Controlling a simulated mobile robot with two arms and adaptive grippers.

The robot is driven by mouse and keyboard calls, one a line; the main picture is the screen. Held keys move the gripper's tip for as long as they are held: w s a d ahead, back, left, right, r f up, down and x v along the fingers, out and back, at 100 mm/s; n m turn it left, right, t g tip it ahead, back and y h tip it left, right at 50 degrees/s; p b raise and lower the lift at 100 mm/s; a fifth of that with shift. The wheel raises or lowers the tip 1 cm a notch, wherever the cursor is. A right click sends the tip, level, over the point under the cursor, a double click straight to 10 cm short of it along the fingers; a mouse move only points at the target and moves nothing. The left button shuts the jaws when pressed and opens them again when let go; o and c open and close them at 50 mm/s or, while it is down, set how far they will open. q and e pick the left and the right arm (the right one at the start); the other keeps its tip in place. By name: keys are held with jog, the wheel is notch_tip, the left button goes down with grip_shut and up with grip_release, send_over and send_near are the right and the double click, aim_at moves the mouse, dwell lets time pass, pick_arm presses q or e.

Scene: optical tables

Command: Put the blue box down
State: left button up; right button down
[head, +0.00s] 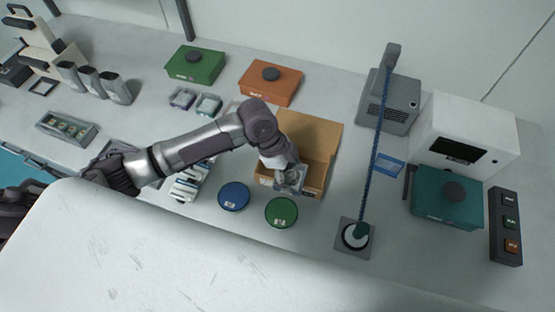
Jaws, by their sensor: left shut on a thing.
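My left arm reaches in from the left across the table. My left gripper (290,182) points down into the open cardboard box (318,178). It is shut on a small blue-grey thing, taken to be the blue box, mostly hidden by the fingers. I cannot tell whether this touches the cardboard box's floor. The cardboard box's flap stands up behind the gripper. My right gripper is not in view.
Blue (234,196) and green (281,212) round lids lie in front of the carton. Green (196,65) and orange (270,83) knobbed cases stand behind. A stand with a blue cord (374,150) and a teal case (447,197) are right. Small boxes (182,98) lie left.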

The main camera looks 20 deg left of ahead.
pick_arm(q)
jog(key=w+a+f+b, duration=0.1)
jog(key=w+a+f, duration=0.1)
jog(key=w, duration=0.1)
jog(key=shift+a+f+b, duration=0.2)
jog(key=shift+f+b, duration=0.15)
jog(key=shift+b, duration=0.05)
jog(key=w+a+f+b, duration=0.1)
jog(key=b, duration=0.1)
jog(key=w+a+f+b, duration=0.1)
jog(key=w+b, duration=0.1)
jog(key=w+a+f+b, duration=0.1)
jog(key=b, duration=0.2)
jog(key=shift+w+a+f, duration=0.2)
jog(key=shift+w+f, duration=0.15)
jog(key=shift+w, duration=0.05)
jog(key=shift+w+a+b, duration=0.25)
jog(key=shift+w+b, duration=0.05)
jog(key=shift+w, duration=0.05)
jog(key=shift+f, duration=0.25)
notch_tip(320, 180, down, 4)
jog(key=b, duration=0.4)
jog(key=shift+r, duration=0.35)
jog(key=o, duration=1)
